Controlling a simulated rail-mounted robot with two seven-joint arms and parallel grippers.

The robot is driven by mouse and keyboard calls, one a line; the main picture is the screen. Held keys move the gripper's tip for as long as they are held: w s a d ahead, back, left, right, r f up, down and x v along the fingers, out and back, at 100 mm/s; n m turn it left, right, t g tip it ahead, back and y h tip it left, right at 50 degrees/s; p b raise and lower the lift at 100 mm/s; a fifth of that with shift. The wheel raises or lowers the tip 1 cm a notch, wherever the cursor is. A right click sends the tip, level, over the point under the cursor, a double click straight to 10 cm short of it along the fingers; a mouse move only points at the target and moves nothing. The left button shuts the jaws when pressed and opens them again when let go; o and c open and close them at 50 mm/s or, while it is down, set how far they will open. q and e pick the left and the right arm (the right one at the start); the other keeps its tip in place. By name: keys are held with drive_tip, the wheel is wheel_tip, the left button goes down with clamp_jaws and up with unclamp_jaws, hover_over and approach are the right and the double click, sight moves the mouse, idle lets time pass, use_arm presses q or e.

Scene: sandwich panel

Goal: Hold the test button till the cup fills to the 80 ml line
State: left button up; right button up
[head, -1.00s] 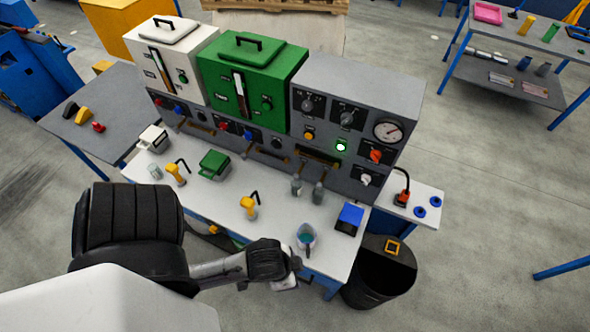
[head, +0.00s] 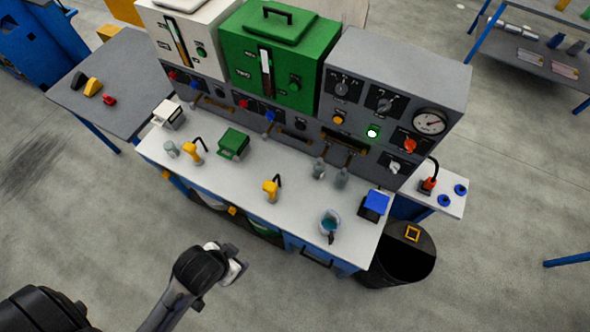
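A grey cup (head: 329,224) with blue-green liquid stands on the white bench top near its front right. A smaller clear cup (head: 172,150) stands at the left end. Their graduation lines are too small to read. Red buttons (head: 243,103) and blue buttons (head: 269,116) sit on the panel under the green tank (head: 278,60). I cannot read which is the test button. My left gripper (head: 235,270) is in front of the bench, over the floor, apart from cup and panel. Its fingers are too unclear to tell open from shut. My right gripper is out of view.
A white tank (head: 180,35) stands left of the green one. A green lamp (head: 372,132) is lit beside the gauge (head: 430,122). Yellow-handled tools (head: 270,190), grey bottles (head: 341,178) and a blue box (head: 375,205) stand on the bench. A black bin (head: 410,265) is at right.

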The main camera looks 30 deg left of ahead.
use_arm(q)
drive_tip(key=shift+w+d, duration=0.15)
drive_tip(key=shift+w, duration=0.05)
drive_tip(key=shift+a, duration=0.2)
drive_tip(key=c, duration=1.1)
clamp_jaws()
drive_tip(key=shift+d, duration=0.2)
drive_tip(key=shift+s+a, duration=0.1)
drive_tip(key=shift+a, duration=0.1)
